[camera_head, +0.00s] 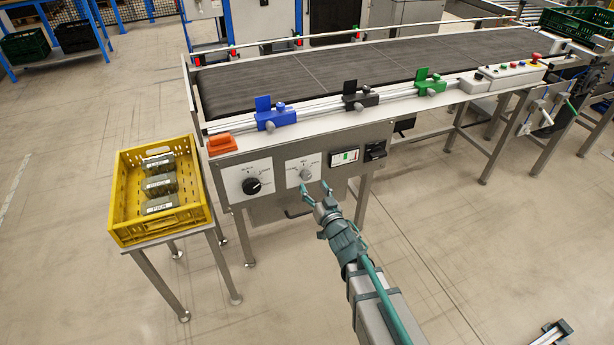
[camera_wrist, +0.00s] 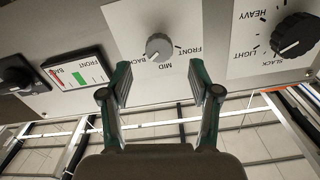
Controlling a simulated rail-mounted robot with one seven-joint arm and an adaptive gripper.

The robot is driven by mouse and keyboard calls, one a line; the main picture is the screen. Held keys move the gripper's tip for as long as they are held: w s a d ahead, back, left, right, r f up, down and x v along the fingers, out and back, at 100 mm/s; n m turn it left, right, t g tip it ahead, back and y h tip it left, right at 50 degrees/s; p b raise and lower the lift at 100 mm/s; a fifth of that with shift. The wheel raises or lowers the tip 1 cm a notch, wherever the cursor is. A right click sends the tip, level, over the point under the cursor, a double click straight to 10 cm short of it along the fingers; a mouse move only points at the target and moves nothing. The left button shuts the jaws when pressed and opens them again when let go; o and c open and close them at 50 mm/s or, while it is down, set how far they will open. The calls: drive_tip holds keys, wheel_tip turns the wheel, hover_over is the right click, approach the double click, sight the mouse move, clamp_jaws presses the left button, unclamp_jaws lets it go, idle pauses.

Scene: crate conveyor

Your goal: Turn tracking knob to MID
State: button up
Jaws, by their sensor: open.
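The tracking knob is a small grey round knob (camera_head: 305,174) on a white label plate on the conveyor's front panel. In the wrist view, which shows the panel upside down, the knob (camera_wrist: 158,47) sits above the gap between my fingers. The words MID and FRONT are readable beside it; its exact pointer direction is too small to tell. My gripper (camera_head: 315,188) is open and empty, just in front of the panel. In the wrist view my two green-grey fingers (camera_wrist: 160,78) are spread wider than the knob, apart from it.
A larger black knob (camera_wrist: 295,36) marked LIGHT and HEAVY is beside it. A small display (camera_wrist: 76,72) and a black switch (camera_wrist: 15,77) are on the other side. A yellow crate (camera_head: 127,222) stands left on a stand. Blue, black and green clamps line the belt (camera_head: 330,68).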

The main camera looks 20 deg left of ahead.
sight(307, 177)
drive_tip(key=x, duration=0.6)
drive_tip(key=shift+w+a, duration=0.1)
drive_tip(key=shift+w, duration=0.1)
drive_tip(key=c, duration=1.2)
